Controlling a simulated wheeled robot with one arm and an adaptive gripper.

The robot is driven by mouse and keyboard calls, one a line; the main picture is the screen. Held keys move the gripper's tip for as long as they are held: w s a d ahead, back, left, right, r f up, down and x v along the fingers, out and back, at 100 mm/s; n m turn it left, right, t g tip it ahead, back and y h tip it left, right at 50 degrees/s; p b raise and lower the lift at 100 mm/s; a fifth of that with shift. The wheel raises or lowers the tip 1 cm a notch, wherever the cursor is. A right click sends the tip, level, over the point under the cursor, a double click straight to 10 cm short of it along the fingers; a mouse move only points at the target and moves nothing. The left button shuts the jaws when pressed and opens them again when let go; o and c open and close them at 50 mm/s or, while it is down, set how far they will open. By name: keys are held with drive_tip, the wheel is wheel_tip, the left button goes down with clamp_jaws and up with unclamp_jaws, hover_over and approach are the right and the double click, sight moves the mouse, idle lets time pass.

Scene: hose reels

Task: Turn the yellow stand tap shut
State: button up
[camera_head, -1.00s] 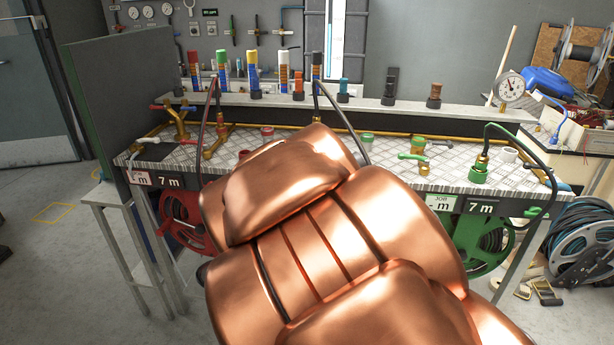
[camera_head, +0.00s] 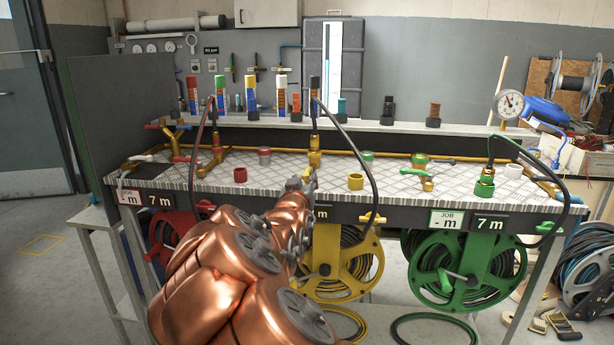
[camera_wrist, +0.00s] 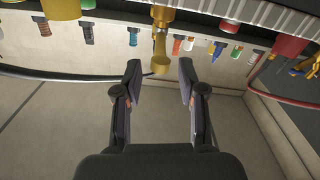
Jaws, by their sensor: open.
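The yellow stand is the middle one, with a yellow hose reel (camera_head: 326,268) under the bench front. A brass upright fitting (camera_head: 314,158) with a black hose stands above it on the bench. In the wrist view a brass piece (camera_wrist: 160,45) with a rounded yellowish end points toward me; I cannot tell for sure that it is the tap's lever. My gripper (camera_head: 306,180) is at the bench's front edge, in front of this fitting, and hides part of it. In the wrist view my gripper (camera_wrist: 160,80) is open and empty, its fingertips either side of the brass end, apparently not touching.
A red collar (camera_head: 240,175) and a yellow collar (camera_head: 355,181) flank the fitting. The black hose (camera_head: 366,170) loops down on the right. A green lever (camera_head: 419,172) and green reel (camera_head: 462,270) are further right. A dark panel (camera_head: 122,130) stands at the left.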

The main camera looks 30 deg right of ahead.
sight(307, 171)
drive_tip(key=shift+x, duration=2.75)
drive_tip(key=shift+c, duration=0.2)
clamp_jaws()
drive_tip(key=shift+f, duration=0.1)
